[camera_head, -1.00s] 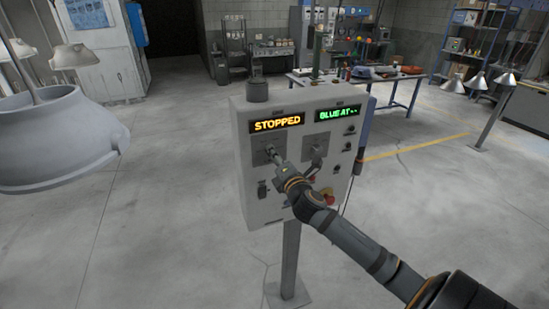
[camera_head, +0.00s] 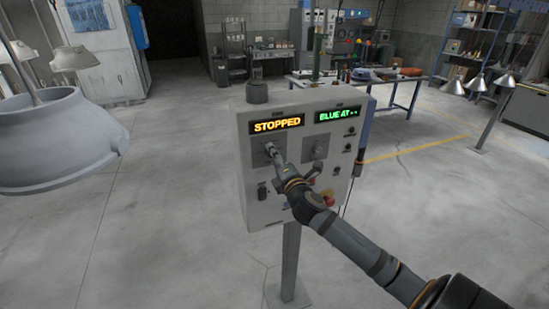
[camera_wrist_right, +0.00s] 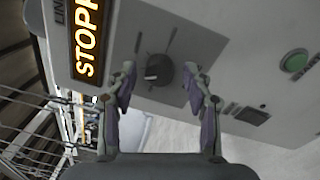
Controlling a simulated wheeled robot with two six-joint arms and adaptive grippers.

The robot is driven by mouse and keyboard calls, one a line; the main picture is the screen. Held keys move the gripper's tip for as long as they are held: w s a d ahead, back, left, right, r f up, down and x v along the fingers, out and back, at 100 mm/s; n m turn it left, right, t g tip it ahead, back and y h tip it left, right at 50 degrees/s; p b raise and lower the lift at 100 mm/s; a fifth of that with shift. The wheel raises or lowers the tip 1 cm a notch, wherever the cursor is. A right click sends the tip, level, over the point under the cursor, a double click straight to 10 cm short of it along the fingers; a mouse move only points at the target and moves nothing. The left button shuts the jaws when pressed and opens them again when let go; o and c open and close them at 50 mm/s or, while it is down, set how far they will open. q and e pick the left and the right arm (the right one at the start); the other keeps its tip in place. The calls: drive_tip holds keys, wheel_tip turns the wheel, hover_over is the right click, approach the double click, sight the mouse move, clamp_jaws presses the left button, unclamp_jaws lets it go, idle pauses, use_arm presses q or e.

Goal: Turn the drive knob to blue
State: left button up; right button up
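The grey control box (camera_head: 255,205) stands on a post and has an orange "STOPPED" display (camera_head: 276,126) and a green "BLUE AT --" display (camera_head: 337,115). A dark round knob (camera_wrist_right: 158,73) with a pale mark is below the "STOPPED" display in the right wrist view. My right gripper (camera_wrist_right: 160,80) is open, its fingers on either side of this knob with gaps visible; depth to it is unclear. In the head view my right gripper (camera_head: 271,150) covers this knob. Another knob (camera_head: 315,150) sits under the green display. No label reading "drive" is legible. My left gripper is not in view.
A green button (camera_wrist_right: 295,60) and a dark switch (camera_wrist_right: 251,115) are on the panel. A red button (camera_head: 327,197) is low on the box, near my right arm. A large grey hood (camera_head: 55,145) hangs at left. A workbench (camera_head: 405,92) stands behind; the floor at left is open.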

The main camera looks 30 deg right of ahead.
drive_tip(key=v, duration=0.7)
drive_tip(key=shift+s, duration=0.2)
drive_tip(key=shift+s, duration=0.1)
idle(0.4)
